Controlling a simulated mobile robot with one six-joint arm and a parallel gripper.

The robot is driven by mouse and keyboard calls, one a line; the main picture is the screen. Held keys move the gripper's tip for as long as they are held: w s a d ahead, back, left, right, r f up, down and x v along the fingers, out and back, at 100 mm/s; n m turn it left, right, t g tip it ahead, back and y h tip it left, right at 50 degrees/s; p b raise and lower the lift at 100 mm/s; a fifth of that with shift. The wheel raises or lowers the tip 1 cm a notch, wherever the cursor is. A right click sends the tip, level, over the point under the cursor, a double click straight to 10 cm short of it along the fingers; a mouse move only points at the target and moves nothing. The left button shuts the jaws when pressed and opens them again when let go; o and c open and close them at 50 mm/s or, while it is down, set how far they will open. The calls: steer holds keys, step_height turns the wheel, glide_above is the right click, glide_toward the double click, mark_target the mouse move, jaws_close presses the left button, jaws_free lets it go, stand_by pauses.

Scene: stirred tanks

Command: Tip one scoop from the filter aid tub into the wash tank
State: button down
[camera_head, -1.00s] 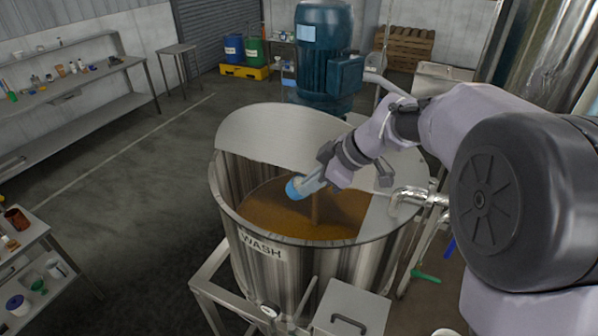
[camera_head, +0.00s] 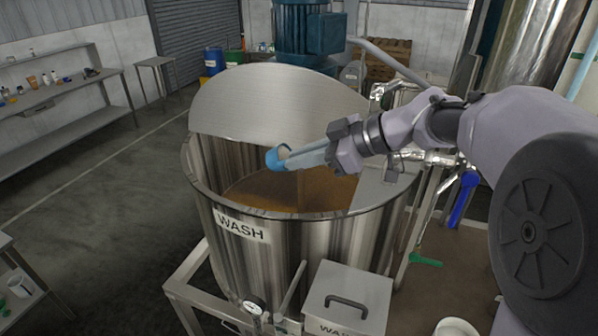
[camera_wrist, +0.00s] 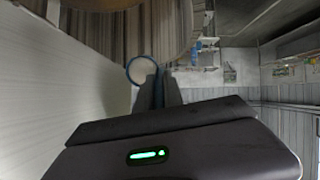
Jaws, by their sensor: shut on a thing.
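The wash tank (camera_head: 290,245) is a steel vessel labelled WASH, with brown liquid (camera_head: 290,190) inside and its half lid (camera_head: 270,100) raised at the back. My gripper (camera_head: 325,155) reaches in from the right over the tank opening. It is shut on a blue scoop (camera_head: 279,157), whose cup sits above the liquid, inside the rim's outline. The cup seems roughly level and shows a pale inside; I cannot tell how much it holds. In the wrist view the scoop's round rim (camera_wrist: 141,70) shows beyond the fingers. I cannot make out the filter aid tub.
A lidded steel box (camera_head: 347,295) stands before the tank at the front. A blue motor (camera_head: 300,32) stands behind the lid. Pipes and a blue-handled valve (camera_head: 463,198) are at the right. A bench (camera_head: 70,95) stands far left, with open floor between.

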steer(key=f+y+b, duration=0.1)
steer(key=b, duration=0.2)
steer(key=shift+s+d, duration=0.15)
steer(key=y+b, duration=0.1)
steer(key=b, duration=0.4)
steer(key=d+f+t+y+b, duration=0.1)
steer(key=b, duration=0.5)
steer(key=f+y+b, duration=0.1)
steer(key=b, duration=0.4)
steer(key=shift+s+d+t+y+b, duration=0.25)
steer(key=shift+t+y+b, duration=0.05)
steer(key=shift+b, duration=0.05)
steer(key=shift+d+y+b, duration=0.1)
steer(key=shift+y+b, duration=0.2)
steer(key=shift+b, duration=0.8)
steer(key=shift+r, duration=0.15)
